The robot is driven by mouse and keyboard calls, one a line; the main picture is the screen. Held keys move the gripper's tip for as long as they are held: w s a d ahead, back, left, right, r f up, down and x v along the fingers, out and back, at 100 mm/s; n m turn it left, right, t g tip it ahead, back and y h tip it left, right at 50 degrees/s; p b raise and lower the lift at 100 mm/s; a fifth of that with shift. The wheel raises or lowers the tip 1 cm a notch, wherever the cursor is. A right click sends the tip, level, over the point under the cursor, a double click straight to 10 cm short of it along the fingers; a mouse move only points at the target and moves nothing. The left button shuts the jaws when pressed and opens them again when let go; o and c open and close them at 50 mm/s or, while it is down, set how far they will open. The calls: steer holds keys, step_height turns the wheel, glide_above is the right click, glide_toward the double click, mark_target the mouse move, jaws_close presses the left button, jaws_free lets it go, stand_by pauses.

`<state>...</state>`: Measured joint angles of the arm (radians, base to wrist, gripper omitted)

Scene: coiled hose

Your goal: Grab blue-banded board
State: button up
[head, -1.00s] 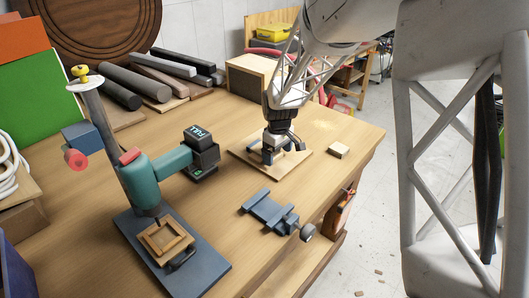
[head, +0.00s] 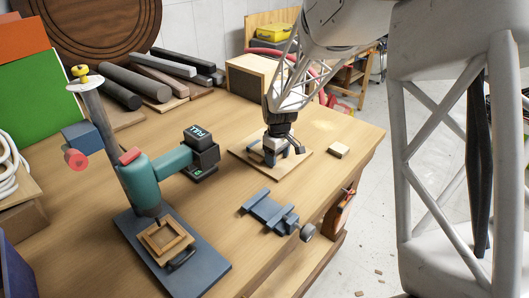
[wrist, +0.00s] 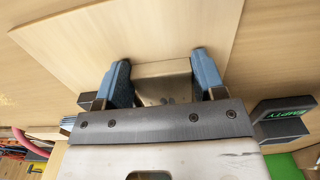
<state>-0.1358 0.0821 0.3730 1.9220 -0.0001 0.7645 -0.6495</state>
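A flat pale wooden board (head: 240,151) lies on the workbench below my gripper, and it also fills much of the wrist view (wrist: 70,45). No blue band can be made out clearly on it. My gripper (head: 272,158) points down over the middle of this board. In the wrist view, its two blue-faced fingers (wrist: 163,70) stand apart, one on each side of a small pale block (wrist: 163,70) above the board. A narrow gap shows at the left finger; contact at the right finger cannot be told. The block is mostly hidden in the head view.
A black box with a lit display (head: 203,150) stands left of the board. A blue-grey vise (head: 270,211) lies in front, and a small wooden block (head: 338,150) lies to the right. A teal press (head: 150,180) stands at the left. Dark bars lie behind.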

steer(key=shift+c, duration=1.2)
steer(key=shift+r, duration=0.1)
steer(key=shift+r, duration=0.7)
step_height(320, 180, up, 2)
steer(key=shift+r, duration=0.1)
steer(key=s, duration=0.5)
steer(key=s+d, duration=0.1)
steer(key=s, duration=0.4)
steer(key=s+d+r, duration=0.1)
steer(key=s, duration=0.4)
steer(key=shift+s+r, duration=0.1)
steer(key=shift+s, duration=0.3)
